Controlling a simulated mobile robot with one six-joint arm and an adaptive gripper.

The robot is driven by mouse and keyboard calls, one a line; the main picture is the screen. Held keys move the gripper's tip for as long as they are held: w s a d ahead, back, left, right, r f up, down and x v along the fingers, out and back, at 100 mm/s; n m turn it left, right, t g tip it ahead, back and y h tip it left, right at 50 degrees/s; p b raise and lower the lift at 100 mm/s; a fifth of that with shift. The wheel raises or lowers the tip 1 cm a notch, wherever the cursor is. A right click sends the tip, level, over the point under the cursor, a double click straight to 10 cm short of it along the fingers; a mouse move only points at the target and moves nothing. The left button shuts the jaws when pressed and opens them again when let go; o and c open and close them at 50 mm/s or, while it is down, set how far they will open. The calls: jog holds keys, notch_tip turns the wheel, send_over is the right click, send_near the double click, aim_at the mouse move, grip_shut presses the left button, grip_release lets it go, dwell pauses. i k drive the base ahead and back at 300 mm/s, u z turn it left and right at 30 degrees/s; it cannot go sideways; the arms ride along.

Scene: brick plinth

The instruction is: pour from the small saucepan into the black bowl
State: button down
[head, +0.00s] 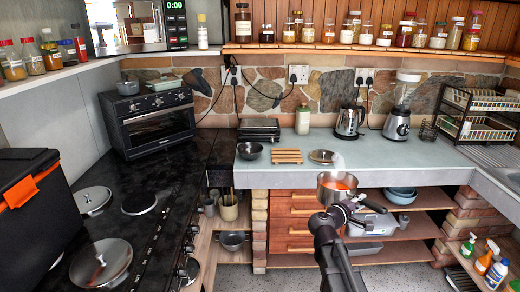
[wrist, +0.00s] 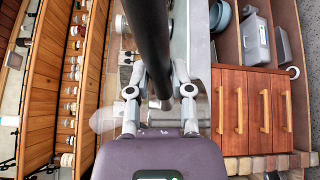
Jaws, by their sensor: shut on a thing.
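The small saucepan (head: 337,181) is a metal pan with orange-red contents. In the head view it is held roughly level near the counter's front edge, to the right of the black bowl. My gripper (head: 346,207) is shut on its handle. In the wrist view the dark handle (wrist: 150,45) runs between the two fingers of my gripper (wrist: 159,92); I cannot make out the pan's contents there. The black bowl (head: 250,150) stands upright on the counter at the left, apart from the saucepan. The inside of the bowl looks dark.
A toaster (head: 259,129), a jar (head: 303,120), a kettle (head: 349,121) and a blender (head: 398,115) stand behind. The black stove (head: 150,228) is at the left.

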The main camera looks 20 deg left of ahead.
aim_at(249, 151)
jog(key=z, duration=1.25)
jog(key=i, duration=1.65)
